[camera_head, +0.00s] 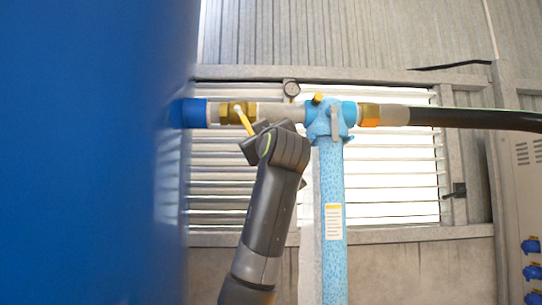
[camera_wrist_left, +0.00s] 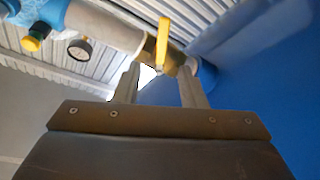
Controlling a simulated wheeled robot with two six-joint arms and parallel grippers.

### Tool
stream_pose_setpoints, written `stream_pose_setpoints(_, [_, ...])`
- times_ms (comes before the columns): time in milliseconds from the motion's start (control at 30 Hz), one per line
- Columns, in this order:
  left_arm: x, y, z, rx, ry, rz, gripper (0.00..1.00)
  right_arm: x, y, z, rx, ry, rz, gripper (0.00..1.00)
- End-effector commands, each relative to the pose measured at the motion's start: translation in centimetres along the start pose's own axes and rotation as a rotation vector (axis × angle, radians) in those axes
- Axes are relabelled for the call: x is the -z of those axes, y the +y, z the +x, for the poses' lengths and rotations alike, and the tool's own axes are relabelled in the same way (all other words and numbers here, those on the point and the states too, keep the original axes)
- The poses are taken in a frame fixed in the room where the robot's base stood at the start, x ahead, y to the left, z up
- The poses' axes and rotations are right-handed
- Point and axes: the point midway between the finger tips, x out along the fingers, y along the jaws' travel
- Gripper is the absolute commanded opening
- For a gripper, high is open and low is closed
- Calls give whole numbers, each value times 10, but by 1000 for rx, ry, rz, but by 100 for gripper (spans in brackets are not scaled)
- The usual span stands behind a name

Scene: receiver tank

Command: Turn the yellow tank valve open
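The yellow valve handle (camera_head: 243,119) is a short lever on a brass valve body (camera_head: 228,113), on the pipe beside the blue tank. In the head view it slants down to the right, with its lower part near my left gripper. In the left wrist view the handle (camera_wrist_left: 162,42) points up the picture, and its lower end is between the two fingertips. My left gripper (camera_wrist_left: 160,74) is open, with a gap on both sides of the handle. In the head view my left arm partly hides the gripper. My right gripper is not in view.
The large blue tank (camera_head: 85,150) fills the left side. A pressure gauge (camera_head: 291,88) and a light-blue fitting (camera_head: 330,118) on a light-blue upright pipe (camera_head: 333,225) stand right of the valve. A black hose (camera_head: 475,118) runs right. A louvred window (camera_head: 395,185) is behind.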

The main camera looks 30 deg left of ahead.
Motion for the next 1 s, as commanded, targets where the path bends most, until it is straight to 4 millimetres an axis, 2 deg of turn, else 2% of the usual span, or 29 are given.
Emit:
stream_pose_setpoints(33, [-4,-1,-13,-4,1,-3,37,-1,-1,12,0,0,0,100])
stream_pose_setpoints(100, [-4,-1,-25,-2,1,-2,37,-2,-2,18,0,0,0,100])
stream_pose_setpoints(333, [-1,1,-53,-2,1,-1,37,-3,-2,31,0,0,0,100])
stream_pose_setpoints(500, [0,1,-58,0,1,0,37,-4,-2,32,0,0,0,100])
stream_pose_setpoints(1000, [1,2,-58,0,0,1,37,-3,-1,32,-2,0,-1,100])
